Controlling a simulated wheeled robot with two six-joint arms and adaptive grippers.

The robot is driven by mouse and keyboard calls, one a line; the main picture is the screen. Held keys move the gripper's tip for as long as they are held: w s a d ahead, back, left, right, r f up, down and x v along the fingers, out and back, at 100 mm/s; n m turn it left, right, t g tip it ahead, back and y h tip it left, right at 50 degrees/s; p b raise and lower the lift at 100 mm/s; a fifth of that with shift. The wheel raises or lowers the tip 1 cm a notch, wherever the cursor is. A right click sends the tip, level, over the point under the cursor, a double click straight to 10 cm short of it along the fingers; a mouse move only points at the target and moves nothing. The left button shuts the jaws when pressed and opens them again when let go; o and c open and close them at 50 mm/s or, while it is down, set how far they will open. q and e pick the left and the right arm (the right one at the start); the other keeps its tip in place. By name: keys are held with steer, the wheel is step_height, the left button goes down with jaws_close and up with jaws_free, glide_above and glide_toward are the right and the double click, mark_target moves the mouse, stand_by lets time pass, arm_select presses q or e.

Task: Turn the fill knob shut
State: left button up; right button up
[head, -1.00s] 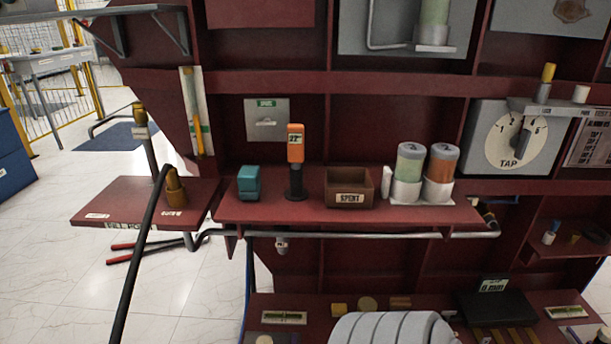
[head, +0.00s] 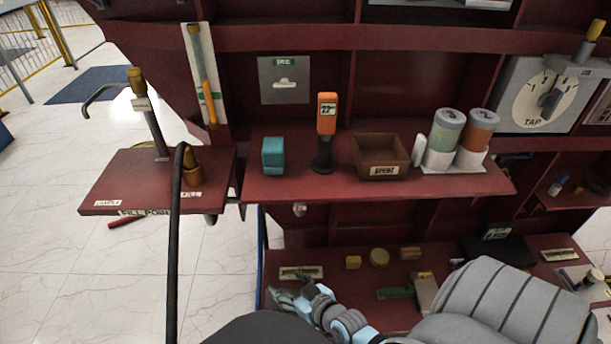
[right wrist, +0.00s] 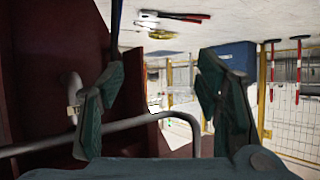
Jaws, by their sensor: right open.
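A brass fitting (head: 192,175) with a black hose stands on the left shelf (head: 125,178), beside a label that seems to read FILL; the shelf front reads FILL POINT. A bent pipe with a brass-coloured top (head: 137,80) stands left of it. I cannot tell which part is the fill knob. A small pale fitting (head: 299,210) shows under the middle shelf. My right gripper (head: 284,298) is low in the head view, below the middle shelf and apart from the fittings. In the right wrist view its fingers (right wrist: 160,68) are spread and empty. My left gripper is out of view.
A grey pipe (right wrist: 90,134) crosses low in the right wrist view, near the fingers, with a pale fitting (right wrist: 73,92) left of them. The middle shelf holds a teal block (head: 273,155), an orange meter (head: 326,125), a brown box (head: 381,157) and two canisters.

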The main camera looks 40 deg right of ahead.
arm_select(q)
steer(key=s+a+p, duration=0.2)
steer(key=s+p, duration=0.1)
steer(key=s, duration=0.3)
arm_select(e)
steer(key=w+d+r+m+t+h, duration=0.2)
steer(key=d+r+m+t+h, duration=0.2)
steer(key=d+r+h, duration=0.5)
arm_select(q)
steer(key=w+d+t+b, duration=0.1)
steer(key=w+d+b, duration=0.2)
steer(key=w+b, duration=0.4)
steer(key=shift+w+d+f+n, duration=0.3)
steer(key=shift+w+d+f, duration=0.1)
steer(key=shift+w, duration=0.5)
arm_select(e)
steer(key=shift+y, duration=0.9)
steer(key=shift+s+d+r+x, duration=0.1)
steer(key=shift+d+r+x, duration=0.2)
steer(key=shift+x, duration=2.3)
steer(key=shift+s+d+r+x, duration=0.15)
steer(key=shift+d+r+x, duration=0.2)
steer(key=shift+x, duration=2.2)
steer(key=shift+s+d+r+x, duration=0.1)
steer(key=shift+d+r+x, duration=0.2)
steer(key=shift+x, duration=2.3)
steer(key=c, duration=0.9)
steer(key=shift+a, duration=0.2)
steer(key=shift+c, duration=1.2)
